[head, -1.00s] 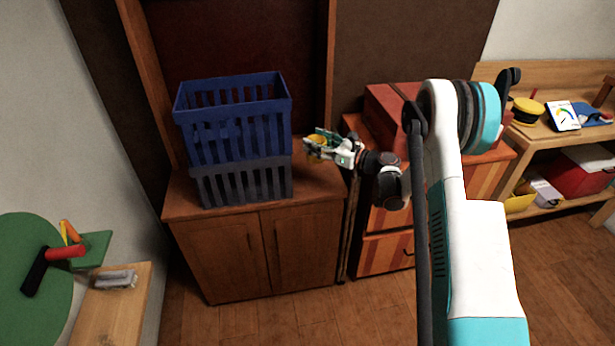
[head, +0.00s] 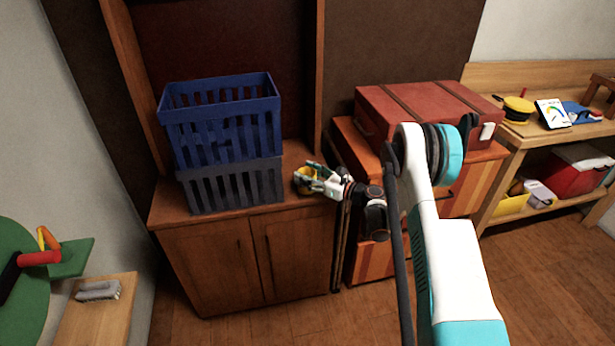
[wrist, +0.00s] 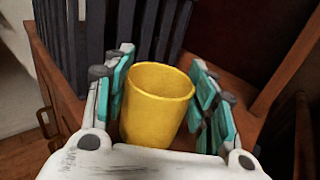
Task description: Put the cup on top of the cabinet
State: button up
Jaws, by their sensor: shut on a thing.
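The yellow cup (head: 301,184) is between the fingers of my gripper (head: 308,177), over the right part of the brown wooden cabinet (head: 210,262). In the wrist view the cup (wrist: 156,98) stands open end up, slightly tilted, with its empty inside showing. The teal-padded fingers of my gripper (wrist: 160,88) lie on both sides of the cup and are shut on it. The cabinet top also shows in the wrist view, behind and beside the cup. The cup's base is hidden, so I cannot tell whether it touches the top.
A blue crate (head: 225,125) stacked on a grey crate (head: 235,187) fills the left of the cabinet top. An upright wooden post (head: 316,80) stands behind. To the right, a red suitcase (head: 425,108) lies on an orange striped drawer unit (head: 372,262).

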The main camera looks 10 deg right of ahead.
jog(key=shift+f, duration=0.1)
jog(key=o, duration=1.1)
jog(key=shift+c, duration=0.2)
jog(key=shift+s+d+r, duration=0.2)
jog(key=p+v, duration=0.4)
jog(key=v, duration=0.7)
jog(key=shift+s+d, duration=0.15)
